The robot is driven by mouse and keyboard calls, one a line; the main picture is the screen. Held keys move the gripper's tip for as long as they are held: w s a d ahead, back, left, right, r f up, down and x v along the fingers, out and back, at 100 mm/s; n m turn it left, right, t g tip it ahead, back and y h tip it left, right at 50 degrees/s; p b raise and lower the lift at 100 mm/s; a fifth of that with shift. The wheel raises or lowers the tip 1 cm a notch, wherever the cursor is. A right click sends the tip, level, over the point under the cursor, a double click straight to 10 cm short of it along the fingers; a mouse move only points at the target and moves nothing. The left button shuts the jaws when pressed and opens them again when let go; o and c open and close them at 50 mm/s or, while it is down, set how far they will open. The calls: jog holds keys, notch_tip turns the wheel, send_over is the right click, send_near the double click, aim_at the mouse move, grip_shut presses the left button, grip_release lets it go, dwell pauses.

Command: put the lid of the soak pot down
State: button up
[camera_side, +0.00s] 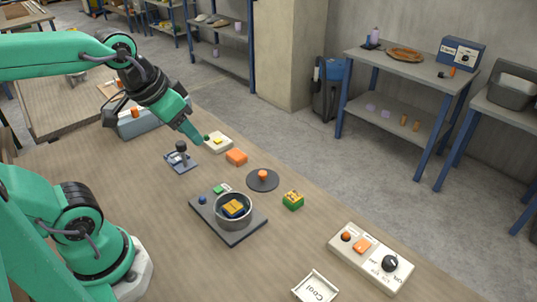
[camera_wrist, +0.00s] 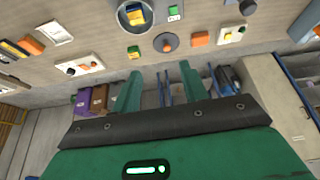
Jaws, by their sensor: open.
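The soak pot (camera_side: 219,219) is an open grey metal pot on a dark plate, with a yellow and blue piece inside. It also shows at the top of the wrist view (camera_wrist: 120,18). Its lid (camera_side: 254,184) is a dark round disc with an orange knob. It lies flat on the table behind the pot, apart from it, and shows in the wrist view (camera_wrist: 159,44). My gripper (camera_side: 197,140) is up and left of the lid in the side view. In the wrist view my gripper (camera_wrist: 160,90) is open, with nothing between its fingers.
A green and yellow block (camera_side: 293,201) lies right of the lid. An orange block (camera_side: 237,157) and a white box (camera_side: 217,143) lie behind it. A small lever device (camera_side: 181,158) stands left. A control box (camera_side: 365,258) and a "Cool" tray (camera_side: 316,288) are at the front right.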

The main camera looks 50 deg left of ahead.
jog(key=shift+s+f, duration=0.2)
jog(key=shift+s, duration=0.75)
